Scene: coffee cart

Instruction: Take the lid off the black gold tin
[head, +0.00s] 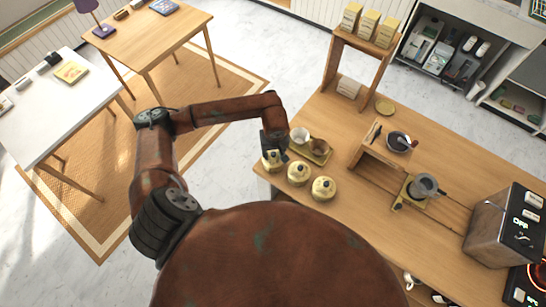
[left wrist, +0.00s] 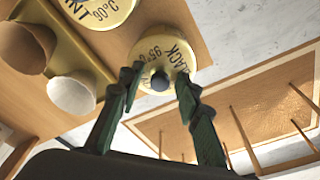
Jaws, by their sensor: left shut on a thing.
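The black gold tin (head: 272,164) is the leftmost of three gold tins at the table's left corner. In the left wrist view its round gold lid (left wrist: 165,55) faces me, with "BLACK 95°C" lettering and a dark knob in front. My left gripper (head: 274,150) is over this tin. In the left wrist view its green fingers (left wrist: 158,84) stand on both sides of the lid and knob, shut on the lid. I cannot tell whether the lid touches the tin or is raised; the tin's body is mostly hidden. My right gripper is not in view.
The middle gold tin (head: 298,174) and right gold tin (head: 323,189) stand close beside. Behind is a tray (head: 322,157) with a white cup (head: 299,135) and a brown cup (head: 319,146). A wooden stand (head: 380,160) is to the right. Bare table lies right of the tins.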

